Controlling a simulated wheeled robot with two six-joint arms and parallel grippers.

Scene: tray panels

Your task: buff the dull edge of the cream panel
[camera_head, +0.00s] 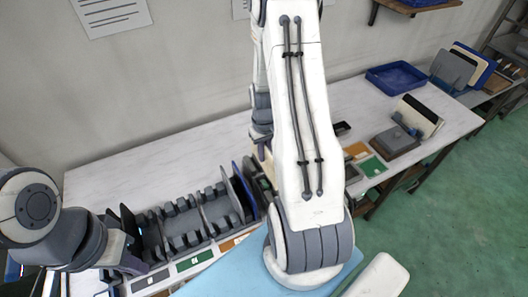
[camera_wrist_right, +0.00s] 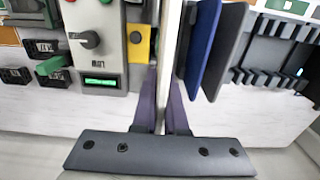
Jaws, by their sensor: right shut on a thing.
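The cream panel (camera_wrist_right: 170,35) stands on edge in the right wrist view, seen almost edge-on as a thin pale strip. My right gripper (camera_wrist_right: 166,75) is shut on it, with one purple finger on each side. In the head view my right arm hides most of this spot. I cannot tell which edge is dull. A grey machine (camera_wrist_right: 100,42) with a knob and a lit green display stands just left of the panel. My left gripper (camera_head: 125,264) is low at the left in the head view, beside the slotted rack; its fingers are not clear.
A dark slotted rack (camera_head: 183,241) runs along the table. A blue panel (camera_wrist_right: 204,40) and a grey panel (camera_wrist_right: 224,50) stand close right of the held panel. A blue tray (camera_head: 397,78) lies at the back right. The white tabletop (camera_head: 150,165) behind the rack is clear.

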